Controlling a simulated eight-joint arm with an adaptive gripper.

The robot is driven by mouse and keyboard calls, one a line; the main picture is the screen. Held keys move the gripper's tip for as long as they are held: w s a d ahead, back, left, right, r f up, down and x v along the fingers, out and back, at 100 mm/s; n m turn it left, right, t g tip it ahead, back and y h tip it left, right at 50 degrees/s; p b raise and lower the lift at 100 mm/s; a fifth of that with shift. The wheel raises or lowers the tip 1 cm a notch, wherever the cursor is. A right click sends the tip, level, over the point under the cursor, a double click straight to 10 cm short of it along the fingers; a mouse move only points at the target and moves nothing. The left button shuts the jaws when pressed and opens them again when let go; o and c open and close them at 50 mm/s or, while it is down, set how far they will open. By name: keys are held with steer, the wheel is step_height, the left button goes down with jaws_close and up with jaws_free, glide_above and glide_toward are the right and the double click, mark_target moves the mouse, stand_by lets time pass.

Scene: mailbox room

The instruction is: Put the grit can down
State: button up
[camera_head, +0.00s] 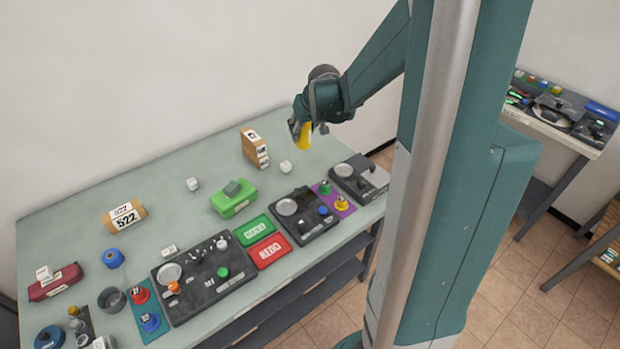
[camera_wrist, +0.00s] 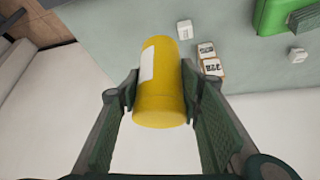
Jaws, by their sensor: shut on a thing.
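A yellow can with a white label, likely the grit can (camera_wrist: 161,85), is held between the two fingers of my gripper (camera_wrist: 160,95) in the wrist view. In the head view the yellow can (camera_head: 304,136) hangs below my gripper (camera_head: 300,130), over the far right part of the grey-green table (camera_head: 160,210). The can appears to be above the table surface, apart from it. The label's text cannot be read.
A tan box (camera_head: 254,148) and a white cube (camera_head: 286,167) stand near the can. A green block (camera_head: 233,198), a dark device tray (camera_head: 305,215) and a grey device (camera_head: 358,179) lie nearer the front edge. Bare table shows at the back, between the tan box and the wall.

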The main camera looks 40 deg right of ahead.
mark_target(310, 143)
steer(key=s, duration=0.1)
steer(key=s+d, duration=0.1)
steer(key=shift+s+d, duration=0.15)
steer(key=shift+s, duration=0.15)
step_height(310, 143, down, 4)
steer(key=shift+w, duration=0.15)
steer(key=shift+f, duration=0.5)
steer(key=shift+f, duration=0.15)
steer(key=shift+f+b, duration=0.6)
steer(key=shift+f, duration=2.2)
steer(key=shift+f+b, duration=0.4)
steer(key=shift+f, duration=1.65)
steer(key=shift+f, duration=0.15)
